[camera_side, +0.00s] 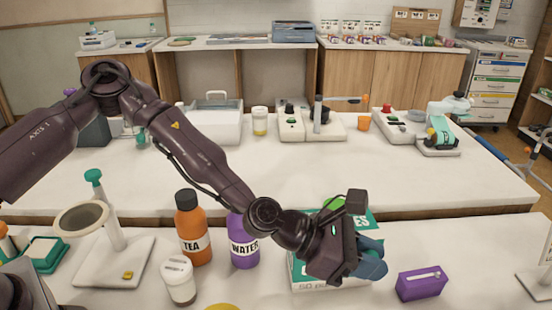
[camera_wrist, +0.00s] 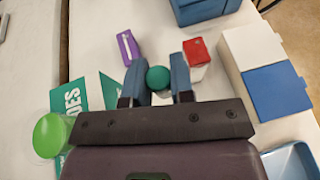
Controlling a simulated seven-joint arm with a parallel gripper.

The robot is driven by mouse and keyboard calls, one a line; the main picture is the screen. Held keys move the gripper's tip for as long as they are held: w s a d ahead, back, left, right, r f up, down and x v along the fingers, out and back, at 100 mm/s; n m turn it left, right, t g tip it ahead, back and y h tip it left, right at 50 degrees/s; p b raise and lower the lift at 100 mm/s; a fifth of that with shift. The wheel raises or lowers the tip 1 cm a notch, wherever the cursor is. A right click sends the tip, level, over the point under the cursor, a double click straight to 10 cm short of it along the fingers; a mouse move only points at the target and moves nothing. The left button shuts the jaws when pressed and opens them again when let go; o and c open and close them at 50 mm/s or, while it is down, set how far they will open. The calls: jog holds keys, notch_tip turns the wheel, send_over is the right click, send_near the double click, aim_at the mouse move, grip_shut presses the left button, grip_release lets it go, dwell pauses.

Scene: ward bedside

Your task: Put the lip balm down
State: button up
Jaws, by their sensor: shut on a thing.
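My gripper (camera_side: 374,262) is low over the near table, in front of a green and white box in the side view. In the wrist view its two blue fingers (camera_wrist: 158,68) are shut on a round teal thing, which I take as the lip balm (camera_wrist: 158,78). Its top shows between the fingers. In the side view the fingers hide the lip balm. I cannot tell whether its underside touches the table.
The green and white box (camera_side: 303,272) is beside my gripper. A purple box (camera_side: 422,284) lies to its right, with bare table around it. The wrist view shows a red-topped block (camera_wrist: 195,52) close by. Orange tea (camera_side: 192,225) and purple water (camera_side: 243,240) bottles stand left.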

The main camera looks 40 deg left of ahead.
jog(key=r, duration=0.6)
jog(key=shift+w+a, duration=0.15)
jog(key=shift+a, duration=0.15)
jog(key=w+a+f+n+t+y, duration=0.1)
jog(key=w+a+n+t+y, duration=0.15)
jog(key=a+n+y, duration=0.8)
jog(key=w+a+n+t+y, duration=0.1)
jog(key=a+n+t+y, duration=0.15)
jog(key=a, duration=1.55)
jog(key=s+a+n+g+y, duration=0.5)
jog(key=s+a, duration=0.3)
jog(key=a, duration=0.3)
jog(key=s+a+n+g+y, duration=0.2)
jog(key=s+a+n+y, duration=0.45)
jog(key=a, duration=0.45)
jog(key=h, duration=0.1)
send_over(179, 185)
jog(key=shift+m, duration=0.35)
notch_tip(179, 185, down, 14)
jog(key=shift+s+d+r, duration=0.1)
jog(key=shift+s+r, duration=0.05)
jog(key=shift+r, duration=0.1)
jog(key=shift+f, duration=0.3)
jog(key=shift+w+f, duration=0.15)
jog(key=shift+f, duration=0.65)
jog(key=shift+w+f, duration=0.1)
jog(key=shift+f, duration=0.65)
